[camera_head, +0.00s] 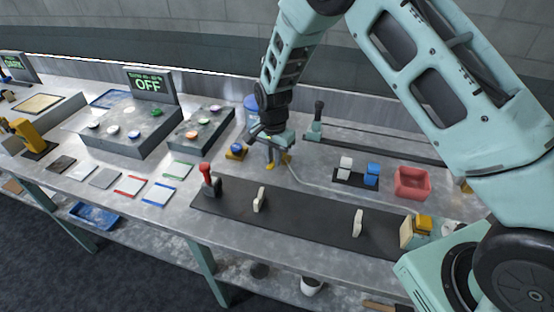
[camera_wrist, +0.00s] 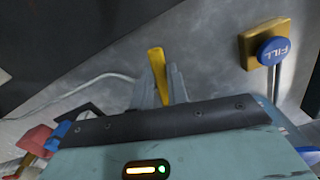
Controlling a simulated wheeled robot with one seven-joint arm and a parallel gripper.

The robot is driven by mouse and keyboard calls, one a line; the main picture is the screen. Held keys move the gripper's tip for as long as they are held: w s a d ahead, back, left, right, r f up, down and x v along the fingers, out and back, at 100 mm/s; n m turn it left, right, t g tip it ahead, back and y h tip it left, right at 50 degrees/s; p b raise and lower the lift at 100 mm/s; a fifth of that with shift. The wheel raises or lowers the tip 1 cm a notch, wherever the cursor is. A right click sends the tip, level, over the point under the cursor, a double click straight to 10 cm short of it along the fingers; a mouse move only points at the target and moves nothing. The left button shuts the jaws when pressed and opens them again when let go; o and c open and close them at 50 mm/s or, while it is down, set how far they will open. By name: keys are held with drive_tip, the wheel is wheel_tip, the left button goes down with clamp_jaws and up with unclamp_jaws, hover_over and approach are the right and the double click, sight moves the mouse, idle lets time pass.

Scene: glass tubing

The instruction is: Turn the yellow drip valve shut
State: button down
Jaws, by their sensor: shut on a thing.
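The yellow drip valve (camera_wrist: 156,62) shows in the wrist view as a yellow handle sticking out past my fingertips. In the head view only small bits of yellow (camera_head: 284,158) show at the fingertips. My gripper (camera_head: 276,157) points down at the bench, and its two fingers also show in the wrist view (camera_wrist: 161,84). The fingers are shut on the yellow valve handle, one on each side. The valve's body is hidden by the gripper. Pale tubing (camera_wrist: 85,84) runs off to the left in the wrist view.
A blue FILL button (camera_wrist: 274,51) on a yellow base stands close by, also seen in the head view (camera_head: 237,148). A red lever (camera_head: 206,175) stands on the dark strip (camera_head: 310,222). A red box (camera_head: 412,183) and white and blue blocks are to the right.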

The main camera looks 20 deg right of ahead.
drive_tip(key=w+m, duration=0.1)
drive_tip(key=m, duration=0.1)
drive_tip(key=w+a+m, duration=0.1)
drive_tip(key=shift+a+m+b, duration=0.1)
drive_tip(key=shift+m+b, duration=0.25)
drive_tip(key=shift+m, duration=0.05)
drive_tip(key=w+m, duration=0.2)
drive_tip(key=m, duration=0.1)
drive_tip(key=shift+a+m, duration=0.2)
drive_tip(key=shift+m, duration=0.1)
drive_tip(key=w+m, duration=0.1)
drive_tip(key=m, duration=0.1)
drive_tip(key=w+m, duration=0.1)
drive_tip(key=m, duration=0.1)
drive_tip(key=shift+w+d, duration=0.2)
drive_tip(key=shift+w+d+m+b, duration=0.2)
drive_tip(key=shift+w+m, duration=0.2)
drive_tip(key=shift+m, duration=0.45)
drive_tip(key=shift+w+d+m+b, duration=0.1)
drive_tip(key=shift+w+d+m, duration=0.2)
drive_tip(key=shift+m, duration=0.55)
drive_tip(key=shift+w+a, duration=0.1)
drive_tip(key=c, duration=1.4)
unclamp_jaws()
drive_tip(key=shift+o, duration=0.2)
drive_tip(key=shift+r, duration=0.15)
wheel_tip(320, 180, up, 17)
drive_tip(key=b, duration=0.3)
drive_tip(key=shift+b, duration=0.3)
